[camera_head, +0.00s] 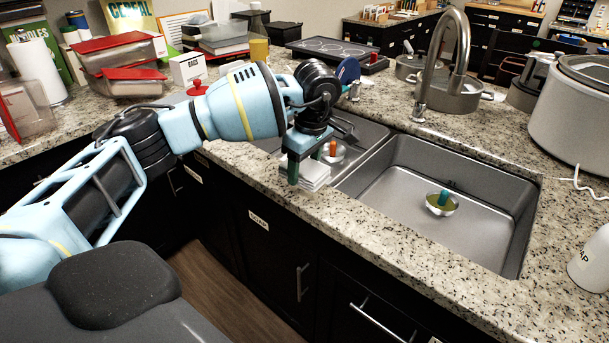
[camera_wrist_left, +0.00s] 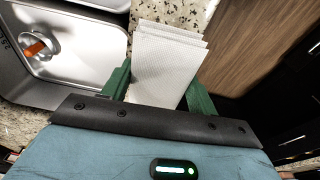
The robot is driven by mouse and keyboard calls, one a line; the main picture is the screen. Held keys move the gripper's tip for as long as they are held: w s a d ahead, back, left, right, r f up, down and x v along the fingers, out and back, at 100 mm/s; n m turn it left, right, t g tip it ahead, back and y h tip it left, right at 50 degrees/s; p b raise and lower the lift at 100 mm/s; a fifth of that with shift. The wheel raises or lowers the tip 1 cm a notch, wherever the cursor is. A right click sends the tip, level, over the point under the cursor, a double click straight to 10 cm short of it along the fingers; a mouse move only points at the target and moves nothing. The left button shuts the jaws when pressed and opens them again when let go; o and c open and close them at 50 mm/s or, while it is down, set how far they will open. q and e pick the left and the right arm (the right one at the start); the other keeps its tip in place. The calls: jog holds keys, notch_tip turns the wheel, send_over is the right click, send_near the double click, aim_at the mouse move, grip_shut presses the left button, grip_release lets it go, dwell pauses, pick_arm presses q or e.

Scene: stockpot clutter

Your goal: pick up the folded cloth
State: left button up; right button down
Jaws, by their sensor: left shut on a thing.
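The folded cloth (camera_head: 312,176) is white, layered and roughly square. In the head view it is at the front counter edge by the left sink basin, partly hidden by my left gripper (camera_head: 306,172). In the left wrist view the cloth (camera_wrist_left: 165,62) stands out from between the two green fingers of my left gripper (camera_wrist_left: 158,92), which are shut on it. I cannot tell whether the cloth still touches the counter. My right gripper is not in view.
The double sink's right basin (camera_head: 400,200) holds a small bowl (camera_head: 441,203) with a blue-green item. The tall faucet (camera_head: 440,60) stands behind. A large white cooker (camera_head: 570,110) and a soap bottle (camera_head: 592,262) are at right. Red-lidded containers (camera_head: 125,75) crowd the left counter.

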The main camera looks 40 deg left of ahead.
pick_arm(q)
jog(key=s+d+r, duration=0.1)
jog(key=s+d, duration=0.8)
jog(key=s, duration=0.3)
jog(key=shift+s+d, duration=0.2)
jog(key=shift+d, duration=0.15)
jog(key=o, duration=0.4)
jog(key=shift+c, duration=1.5)
jog(key=m, duration=0.4)
jog(key=shift+s+d+f+h, duration=0.25)
jog(key=shift+d+f+h, duration=0.05)
jog(key=shift+d, duration=0.1)
jog(key=d+m, duration=0.1)
jog(key=m, duration=0.3)
jog(key=s+d+f+m+t, duration=0.1)
jog(key=m, duration=0.4)
jog(key=s+d+m+h, duration=0.1)
jog(key=m, duration=0.3)
jog(key=shift+f+m+t, duration=0.25)
jog(key=shift+m+t, duration=0.05)
jog(key=shift+w+a, duration=0.1)
jog(key=shift+a, duration=0.05)
